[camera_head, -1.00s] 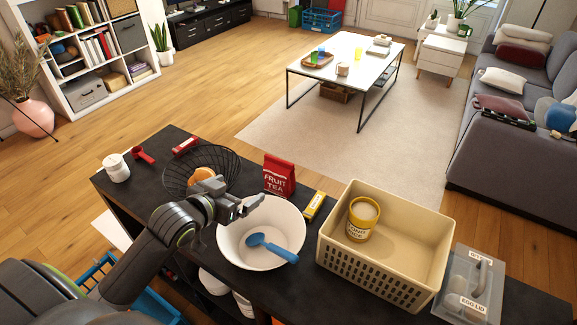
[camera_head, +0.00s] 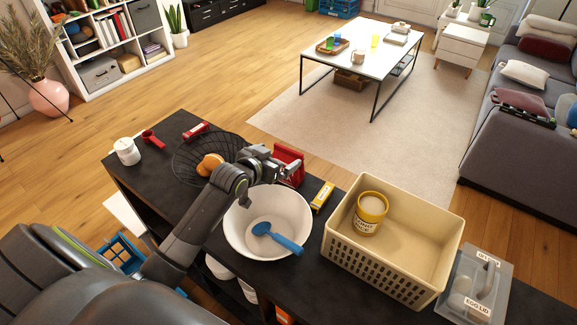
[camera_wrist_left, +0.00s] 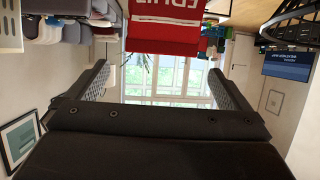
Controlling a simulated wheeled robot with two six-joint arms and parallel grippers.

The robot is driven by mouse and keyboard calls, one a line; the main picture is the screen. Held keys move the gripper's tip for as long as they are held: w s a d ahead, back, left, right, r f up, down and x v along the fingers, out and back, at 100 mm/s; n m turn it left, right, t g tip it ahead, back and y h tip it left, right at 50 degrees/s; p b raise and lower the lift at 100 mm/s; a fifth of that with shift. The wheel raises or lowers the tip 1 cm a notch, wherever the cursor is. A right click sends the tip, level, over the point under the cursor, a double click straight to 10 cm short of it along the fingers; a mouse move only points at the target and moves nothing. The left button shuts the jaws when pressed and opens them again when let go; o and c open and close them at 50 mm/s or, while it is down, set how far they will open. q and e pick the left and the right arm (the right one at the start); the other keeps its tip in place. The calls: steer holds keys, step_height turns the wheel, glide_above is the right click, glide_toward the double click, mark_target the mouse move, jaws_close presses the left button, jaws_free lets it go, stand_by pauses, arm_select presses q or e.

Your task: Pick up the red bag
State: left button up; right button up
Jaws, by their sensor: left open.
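The red bag (camera_head: 289,152) of fruit tea stands on the dark counter behind the white bowl, partly hidden by my left gripper. My left gripper (camera_head: 288,172) is open, right in front of the bag. In the left wrist view, the two fingers (camera_wrist_left: 160,85) are spread apart with nothing gripped. The bag (camera_wrist_left: 165,38) shows there at the top, with white lettering, lined up sideways with the gap between the fingers. I cannot tell whether the fingers touch it. My right gripper is not in view.
Near the bag are a white bowl (camera_head: 240,232) with a blue spoon (camera_head: 277,238), a black wire basket (camera_head: 185,160) and a yellow box (camera_head: 322,196). A beige crate (camera_head: 415,215) holding a yellow tin (camera_head: 370,212) and a clear egg box (camera_head: 478,285) stand further right.

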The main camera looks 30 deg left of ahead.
mark_target(287, 151)
arm_select(q)
steer(key=shift+f+p+x, duration=0.15)
steer(key=shift+p+x, duration=0.05)
steer(key=shift+x, duration=1.15)
steer(key=shift+f+p+x, duration=0.1)
steer(key=shift+p+x, duration=0.1)
steer(key=shift+x, duration=1.15)
steer(key=shift+s+a, duration=0.1)
steer(key=c, duration=1.1)
